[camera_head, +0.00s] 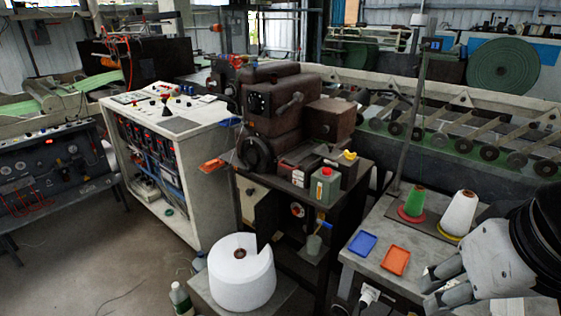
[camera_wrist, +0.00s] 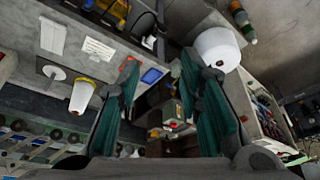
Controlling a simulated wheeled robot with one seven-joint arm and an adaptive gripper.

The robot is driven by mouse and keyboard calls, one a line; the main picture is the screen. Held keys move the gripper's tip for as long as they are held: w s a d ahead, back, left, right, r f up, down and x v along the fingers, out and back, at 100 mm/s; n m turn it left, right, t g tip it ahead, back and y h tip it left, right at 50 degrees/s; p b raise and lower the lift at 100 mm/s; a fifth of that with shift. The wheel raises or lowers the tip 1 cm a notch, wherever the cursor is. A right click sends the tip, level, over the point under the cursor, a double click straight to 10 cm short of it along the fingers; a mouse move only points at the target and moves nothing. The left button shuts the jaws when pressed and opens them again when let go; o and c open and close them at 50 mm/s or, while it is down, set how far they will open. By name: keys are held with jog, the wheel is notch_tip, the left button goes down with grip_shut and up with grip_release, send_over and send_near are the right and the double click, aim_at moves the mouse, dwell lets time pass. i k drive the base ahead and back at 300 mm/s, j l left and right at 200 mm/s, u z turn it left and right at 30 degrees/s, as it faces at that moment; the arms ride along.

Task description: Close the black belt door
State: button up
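The black belt door (camera_head: 264,213) appears to be the dark flat panel under the brown sewing machine (camera_head: 272,110). It seems to stand out at an angle from the machine's stand (camera_head: 335,215), with its lower corner behind the white thread cone (camera_head: 241,272). I cannot tell how wide its opening is. My gripper (camera_head: 428,287) is at the lower right of the head view, in front of the grey side table and well apart from the door. In the wrist view my gripper (camera_wrist: 159,65) has its fingers spread with nothing between them. I cannot make out the door there.
The grey table (camera_head: 380,245) bears a blue tray (camera_head: 362,243), an orange tray (camera_head: 395,260) and green and white thread cones. A thin pole (camera_head: 412,115) rises behind it. A white control cabinet (camera_head: 170,175) stands left. Open floor (camera_head: 90,265) lies at front left.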

aim_at(265, 222)
jog(key=i+j+z, duration=0.15)
jog(key=j, duration=0.45)
jog(key=i+j+z, duration=0.15)
jog(key=j, duration=0.5)
jog(key=i+j+z, duration=0.15)
jog(key=j, duration=0.5)
jog(key=i+j+z, duration=0.15)
jog(key=j, duration=0.5)
jog(key=i+j+z, duration=0.15)
jog(key=j, duration=0.5)
